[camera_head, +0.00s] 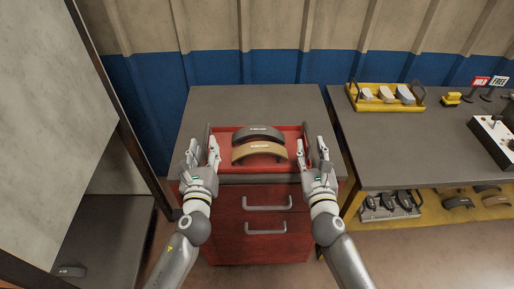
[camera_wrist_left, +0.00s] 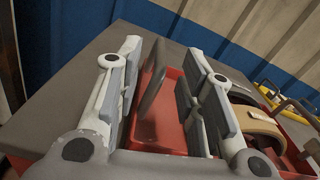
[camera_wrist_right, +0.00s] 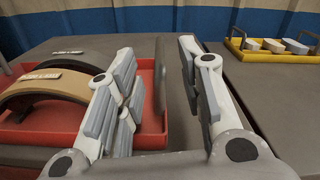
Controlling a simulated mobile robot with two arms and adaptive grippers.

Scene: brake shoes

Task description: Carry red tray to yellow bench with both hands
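The red tray (camera_head: 293,133) sits on the grey top of a red drawer cabinet. It holds a dark brake shoe (camera_head: 258,132) and a tan brake shoe (camera_head: 259,151). My left gripper (camera_head: 203,150) is open at the tray's left side, with the grey left handle (camera_wrist_left: 150,88) between its fingers. My right gripper (camera_head: 314,152) is open at the right side, with the right handle (camera_wrist_right: 160,72) between its fingers. Neither gripper visibly clamps a handle. The yellow bench (camera_head: 400,150), with a grey top and yellow frame, stands to the right.
A yellow tray (camera_head: 384,104) with several pale blocks stands at the bench's back left. A control box (camera_head: 492,138) and BUILD and FREE signs are at its right. The bench's front left top is clear. A grey panel (camera_head: 50,100) stands left of the cabinet.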

